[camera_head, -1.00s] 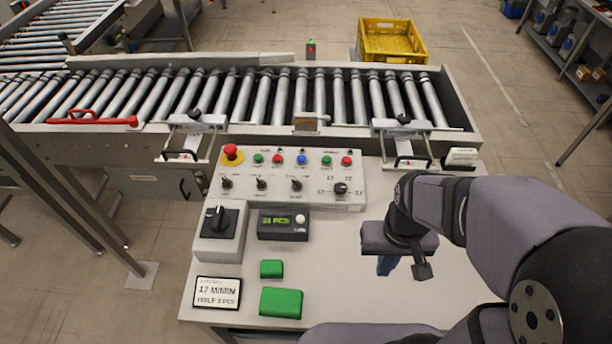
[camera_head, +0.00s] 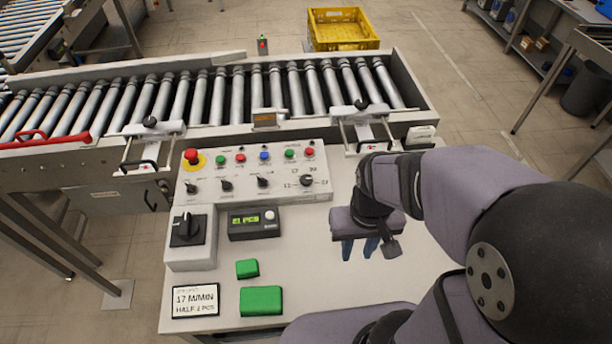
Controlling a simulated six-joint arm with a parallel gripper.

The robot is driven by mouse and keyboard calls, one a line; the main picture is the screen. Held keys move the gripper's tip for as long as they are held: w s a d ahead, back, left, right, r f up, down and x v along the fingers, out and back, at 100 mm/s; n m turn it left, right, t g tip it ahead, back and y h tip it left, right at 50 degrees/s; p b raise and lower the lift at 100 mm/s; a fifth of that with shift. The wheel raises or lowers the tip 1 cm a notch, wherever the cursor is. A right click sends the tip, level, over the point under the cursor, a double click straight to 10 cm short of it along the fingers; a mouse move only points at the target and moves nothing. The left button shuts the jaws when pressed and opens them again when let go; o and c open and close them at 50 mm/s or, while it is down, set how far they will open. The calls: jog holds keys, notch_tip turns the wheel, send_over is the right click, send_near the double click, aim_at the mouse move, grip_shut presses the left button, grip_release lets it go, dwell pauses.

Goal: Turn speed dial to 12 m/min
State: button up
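The speed dial (camera_head: 307,181) is a small black knob at the right end of the sloped white control panel (camera_head: 234,194), ringed by small printed numbers. Its exact pointer direction is too small to tell. My gripper (camera_head: 359,250) hangs over the bare desk, right of and nearer than the dial, and touches nothing. Its two blue fingers point down with a gap between them, and nothing is held. A card (camera_head: 195,301) on the desk reads 17 M/MIN, HALF 2 PCS.
The panel also carries a red emergency button (camera_head: 192,156), several coloured buttons and more black knobs. A grey rotary switch box (camera_head: 190,238), a counter display (camera_head: 254,223) and two green blocks (camera_head: 261,301) occupy the desk's left. The roller conveyor (camera_head: 237,97) runs behind.

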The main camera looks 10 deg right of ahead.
jog(key=o, duration=0.3)
jog(key=shift+w+r, duration=0.1)
jog(key=shift+w, duration=0.3)
jog(key=m, duration=1.9)
send_near(306, 179)
jog(key=shift+s+d+f+b, duration=0.3)
jog(key=shift+s+d, duration=0.1)
jog(key=shift+s, duration=0.15)
jog(key=shift+w+a+r+m, duration=0.15)
jog(key=shift+w+a+m, duration=0.2)
jog(key=shift+w+m, duration=0.2)
jog(key=shift+f+p, duration=1.25)
jog(key=shift+f, duration=2.4)
jog(key=c, duration=1)
